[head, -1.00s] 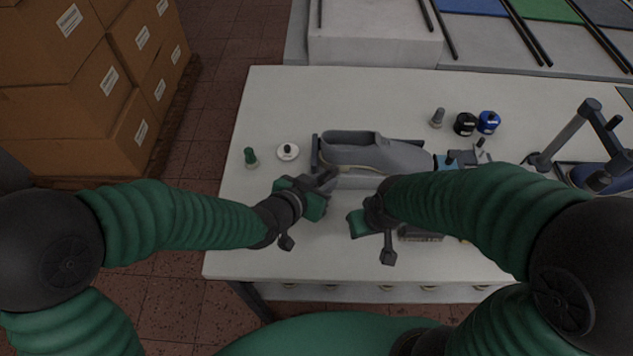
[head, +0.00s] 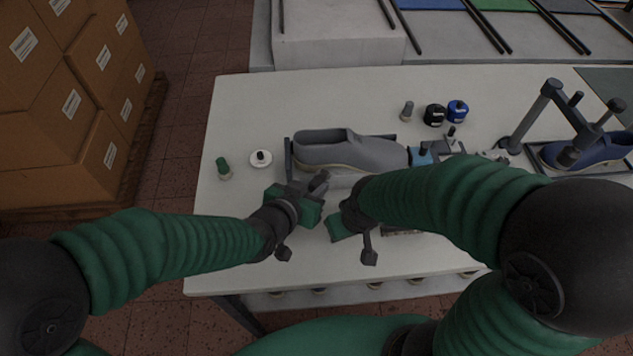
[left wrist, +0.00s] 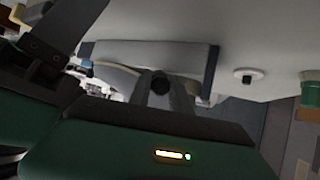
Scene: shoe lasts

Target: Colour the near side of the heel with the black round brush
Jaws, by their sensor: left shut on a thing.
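A grey shoe (head: 362,152) lies in a dark-ended holder, its opening and heel (head: 303,153) at the left and its toe at the right. My left gripper (head: 316,190) is in front of the shoe, right of the heel, apart from it as far as I can tell. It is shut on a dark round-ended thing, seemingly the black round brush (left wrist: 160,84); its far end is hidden. The shoe also shows, partly covered, in the left wrist view (left wrist: 120,78). My right gripper (head: 338,226) is nearer the front edge; its fingers are not clear.
A green-topped brush (head: 223,168) and a white dish with a black knob (head: 261,159) stand left of the shoe. A grey-topped brush (head: 407,111), black jar (head: 434,116) and blue jar (head: 457,111) stand behind. A blue shoe (head: 590,153) is at right. The table's left front is clear.

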